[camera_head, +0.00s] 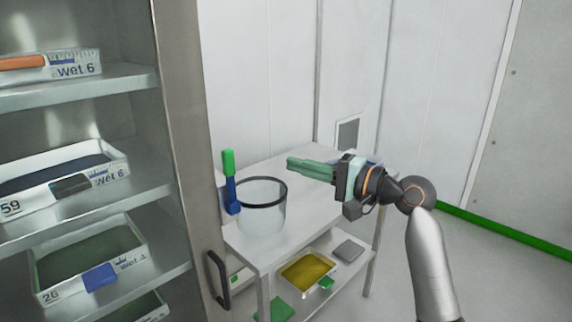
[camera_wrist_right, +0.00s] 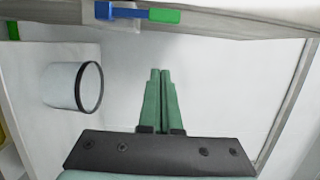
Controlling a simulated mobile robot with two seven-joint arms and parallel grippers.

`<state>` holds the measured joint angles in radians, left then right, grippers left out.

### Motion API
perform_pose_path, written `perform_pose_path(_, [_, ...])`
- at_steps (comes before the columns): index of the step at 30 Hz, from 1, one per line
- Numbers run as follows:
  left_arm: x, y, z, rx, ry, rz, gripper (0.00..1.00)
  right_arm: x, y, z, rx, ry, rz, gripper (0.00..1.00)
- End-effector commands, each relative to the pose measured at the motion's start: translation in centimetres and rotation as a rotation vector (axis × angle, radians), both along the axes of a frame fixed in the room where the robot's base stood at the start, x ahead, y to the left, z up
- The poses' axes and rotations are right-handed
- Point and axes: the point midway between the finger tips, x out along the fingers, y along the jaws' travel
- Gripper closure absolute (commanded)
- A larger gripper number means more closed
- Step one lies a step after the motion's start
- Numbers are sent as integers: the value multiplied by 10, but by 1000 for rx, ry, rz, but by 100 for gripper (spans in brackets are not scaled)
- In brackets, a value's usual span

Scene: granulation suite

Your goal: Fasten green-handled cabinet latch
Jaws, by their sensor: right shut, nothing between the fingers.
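The latch has a green handle (camera_head: 229,163) that points up from a blue body (camera_head: 232,195), at the right edge of the steel cabinet (camera_head: 190,120). In the right wrist view the green handle (camera_wrist_right: 164,16) and blue body (camera_wrist_right: 118,12) lie along the top, on a pale mount. My right gripper (camera_head: 290,163) has green fingers pointing left toward the latch, to the right of the handle and apart from it. The fingers are shut and empty, also in the wrist view (camera_wrist_right: 160,71). My left gripper is not in view.
A clear bucket with a black rim (camera_head: 262,208) stands on the white cart (camera_head: 300,225), close to the latch. The cart's lower shelf holds a yellow-filled tray (camera_head: 307,271). A black handle (camera_head: 218,280) sticks out low on the cabinet. Cabinet shelves at left hold several labelled trays (camera_head: 88,257).

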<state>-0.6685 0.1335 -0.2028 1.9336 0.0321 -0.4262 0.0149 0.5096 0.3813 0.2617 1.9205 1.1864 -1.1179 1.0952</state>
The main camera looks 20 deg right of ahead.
Motion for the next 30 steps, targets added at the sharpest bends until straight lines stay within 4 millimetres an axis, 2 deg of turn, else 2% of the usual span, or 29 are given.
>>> perform_pose_path(9, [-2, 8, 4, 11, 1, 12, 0, 56, 39, 2, 2, 0, 3, 100])
perform_pose_path(12, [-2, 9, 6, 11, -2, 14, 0, 70, 51, 2, 1, 0, 4, 100])
perform_pose_path(19, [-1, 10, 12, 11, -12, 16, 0, 56, 78, 0, -1, 0, 2, 100])
perform_pose_path(30, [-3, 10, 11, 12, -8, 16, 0, 54, 84, 0, -2, 1, 0, 100])
